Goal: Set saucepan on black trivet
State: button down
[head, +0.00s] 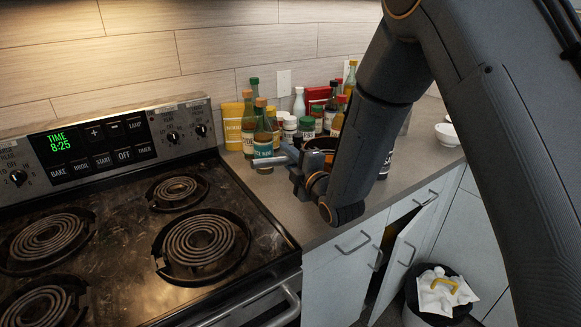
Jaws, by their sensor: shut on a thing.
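My gripper (298,168) is over the counter right of the stove, in front of the bottles. It is shut on what looks like the saucepan's handle; a light grey bar (269,161) sticks out to its left. A brownish, dark-rimmed round shape (321,144), apparently part of the saucepan, shows just behind the gripper. My arm hides most of it, so I cannot tell whether it touches the counter. I cannot make out a black trivet; it may be hidden behind my arm.
Bottles and jars (263,135) crowd the back of the counter (270,193). The coil stove (110,225) fills the left, its visible burners empty. A white bowl (447,134) stands at the right. A cabinet door (401,262) is ajar, near a full bin (440,300).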

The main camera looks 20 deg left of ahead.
jog(key=shift+w+d+f+p, duration=0.1)
jog(key=shift+f+p, duration=0.55)
jog(key=shift+f, duration=1.6)
jog(key=c, duration=1.6)
grip_release()
jog(key=shift+f, duration=0.15)
jog(key=b+v, duration=0.3)
jog(key=v, duration=0.9)
jog(key=shift+r, duration=0.2)
